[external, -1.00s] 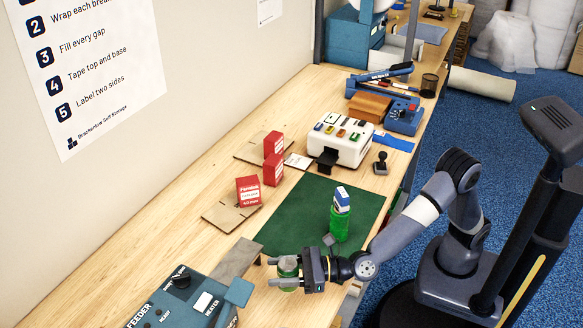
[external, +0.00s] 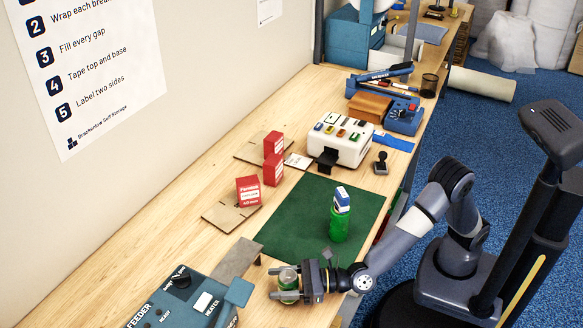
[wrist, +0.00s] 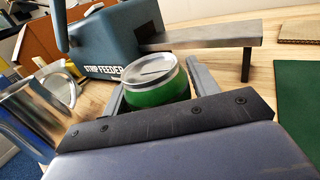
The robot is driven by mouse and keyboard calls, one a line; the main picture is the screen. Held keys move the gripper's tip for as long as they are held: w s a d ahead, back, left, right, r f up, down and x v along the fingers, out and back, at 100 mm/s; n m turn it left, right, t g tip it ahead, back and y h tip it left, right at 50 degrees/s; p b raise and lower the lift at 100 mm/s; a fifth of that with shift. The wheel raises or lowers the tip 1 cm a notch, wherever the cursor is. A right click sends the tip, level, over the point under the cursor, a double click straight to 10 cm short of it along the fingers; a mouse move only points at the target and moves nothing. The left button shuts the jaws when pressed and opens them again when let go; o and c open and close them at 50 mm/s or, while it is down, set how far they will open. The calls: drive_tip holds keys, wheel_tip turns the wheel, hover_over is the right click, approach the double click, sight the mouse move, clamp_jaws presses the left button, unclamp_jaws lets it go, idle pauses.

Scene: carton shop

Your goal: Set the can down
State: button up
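A green can with a silver lid (external: 288,284) is between the fingers of my gripper (external: 287,284) at the near end of the bench. In the wrist view the can (wrist: 158,86) is upright, with a finger on either side of it, and my gripper is shut on it. The lower part of the can is hidden behind my gripper in the wrist view. The can is at or close to the bench top; I cannot tell whether its base touches the wood.
The blue strip feeder (external: 185,300) and its grey metal ledge (external: 238,259) are close by on the left. A green mat (external: 300,220) holds a green can (external: 339,224) topped by a blue-and-white box (external: 342,199). A shiny metal vessel (wrist: 30,110) is left in the wrist view.

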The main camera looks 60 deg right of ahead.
sight(280, 275)
drive_tip(key=shift+o, duration=1.2)
drive_tip(key=shift+r+p, duration=0.2)
drive_tip(key=shift+p, duration=0.1)
drive_tip(key=shift+s+d+f, duration=0.1)
drive_tip(key=shift+s+d, duration=0.05)
drive_tip(key=shift+s, duration=0.2)
drive_tip(key=b+v, duration=0.1)
drive_tip(key=v, duration=1)
drive_tip(key=shift+s+b, duration=0.15)
drive_tip(key=shift+b, duration=0.25)
drive_tip(key=x, duration=0.8)
drive_tip(key=p+x, duration=0.1)
drive_tip(key=x, duration=0.3)
drive_tip(key=shift+w+f, duration=0.25)
drive_tip(key=shift+f, duration=0.05)
wheel_tip(280, 275, up, 2)
drive_tip(key=shift+s+r+p, duration=0.15)
drive_tip(key=shift+r+p, duration=0.05)
drive_tip(key=shift+p, duration=0.25)
drive_tip(key=shift+d+r, duration=0.1)
drive_tip(key=shift+r, duration=0.65)
